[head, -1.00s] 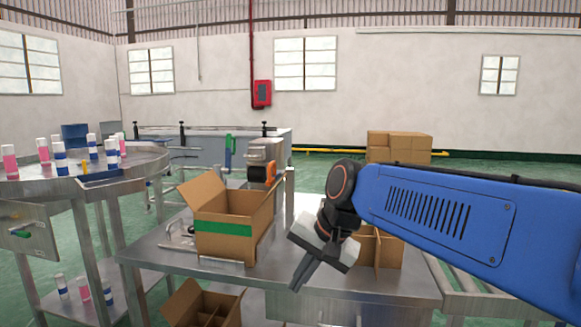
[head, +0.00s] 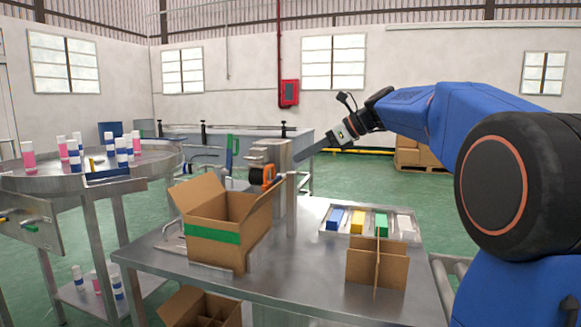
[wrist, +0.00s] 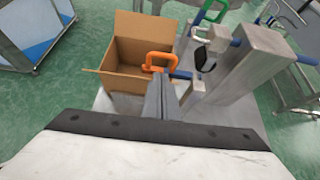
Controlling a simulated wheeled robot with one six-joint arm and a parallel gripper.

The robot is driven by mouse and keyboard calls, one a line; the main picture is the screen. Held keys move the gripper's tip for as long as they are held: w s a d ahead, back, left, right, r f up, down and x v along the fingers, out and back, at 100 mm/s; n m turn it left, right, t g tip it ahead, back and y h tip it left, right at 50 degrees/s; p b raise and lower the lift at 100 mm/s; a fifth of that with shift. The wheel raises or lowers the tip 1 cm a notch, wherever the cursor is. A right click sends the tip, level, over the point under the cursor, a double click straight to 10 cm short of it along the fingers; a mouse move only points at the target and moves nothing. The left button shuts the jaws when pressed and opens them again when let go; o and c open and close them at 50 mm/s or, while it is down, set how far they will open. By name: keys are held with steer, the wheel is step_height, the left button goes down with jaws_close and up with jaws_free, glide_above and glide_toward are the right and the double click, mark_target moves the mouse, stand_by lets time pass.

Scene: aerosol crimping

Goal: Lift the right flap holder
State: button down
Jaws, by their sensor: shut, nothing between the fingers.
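The open cardboard box (head: 213,252) with a green tape band stands on the steel table, its flaps spread. A thin metal bar (head: 247,262) stands by its front right corner. It may be the right flap holder, but I cannot tell. My gripper (head: 298,159) is shut and empty, raised above and to the right of the box, near the steel post. In the wrist view the shut fingers (wrist: 160,82) point toward the box (wrist: 138,52) and the orange handle (wrist: 158,61). They hide part of the box's near side.
A steel post (head: 292,205) and the orange handle (head: 268,175) stand behind the box. A tray (head: 408,236) of coloured blocks and a cardboard divider (head: 361,263) occupy the table's right side. A round table (head: 150,163) with cans is at left.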

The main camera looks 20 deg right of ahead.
steer(key=x, duration=0.9)
steer(key=shift+w+a+f, duration=0.15)
steer(key=shift+a+f, duration=0.1)
steer(key=shift+r, duration=0.15)
